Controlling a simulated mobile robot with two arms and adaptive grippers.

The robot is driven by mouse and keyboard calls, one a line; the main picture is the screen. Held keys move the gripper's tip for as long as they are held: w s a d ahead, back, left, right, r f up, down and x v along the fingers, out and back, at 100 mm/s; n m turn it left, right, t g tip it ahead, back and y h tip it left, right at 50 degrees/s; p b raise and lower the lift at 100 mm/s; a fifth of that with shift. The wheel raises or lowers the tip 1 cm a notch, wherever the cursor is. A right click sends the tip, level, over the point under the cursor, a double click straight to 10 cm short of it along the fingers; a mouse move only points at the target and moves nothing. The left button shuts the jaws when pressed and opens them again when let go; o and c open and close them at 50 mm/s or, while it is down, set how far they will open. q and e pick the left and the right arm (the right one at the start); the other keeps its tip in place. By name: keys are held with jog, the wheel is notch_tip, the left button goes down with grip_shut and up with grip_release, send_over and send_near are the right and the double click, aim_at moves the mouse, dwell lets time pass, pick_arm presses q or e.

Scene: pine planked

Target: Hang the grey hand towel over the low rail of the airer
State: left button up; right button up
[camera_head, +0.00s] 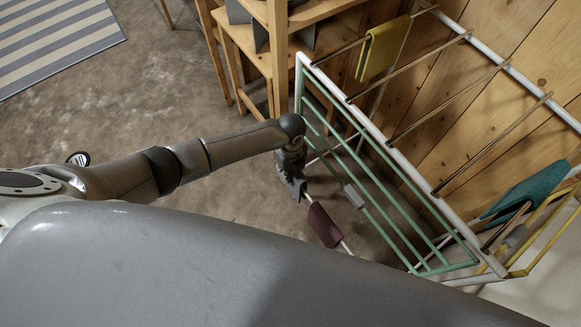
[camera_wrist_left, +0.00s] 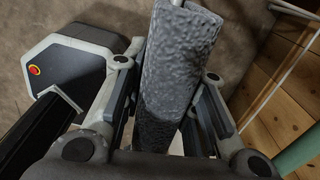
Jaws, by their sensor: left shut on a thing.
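The grey hand towel (camera_wrist_left: 178,65) fills the middle of the left wrist view, between the two fingers of my left gripper (camera_wrist_left: 168,95). In the head view my left gripper (camera_head: 292,176) points down at the low rail (camera_head: 346,247) of the airer (camera_head: 375,140), near the rail's far end. The gripper is shut on the towel. In the head view the towel is mostly hidden by the gripper and hard to tell from it. My right gripper is not in view.
A maroon cloth (camera_head: 324,225) hangs on the low rail close to my left gripper. A green side rack (camera_head: 380,185) stands just right of it. A yellow cloth (camera_head: 383,48) and a teal cloth (camera_head: 527,193) hang on the airer. A wooden shelf (camera_head: 280,60) stands behind.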

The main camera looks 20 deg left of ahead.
pick_arm(q)
jog(key=shift+f+b, duration=1.85)
jog(key=shift+f, duration=0.75)
jog(key=o, duration=0.9)
jog(key=shift+c, duration=0.2)
jog(key=shift+o, duration=0.5)
jog(key=o, duration=0.5)
jog(key=shift+c, duration=0.2)
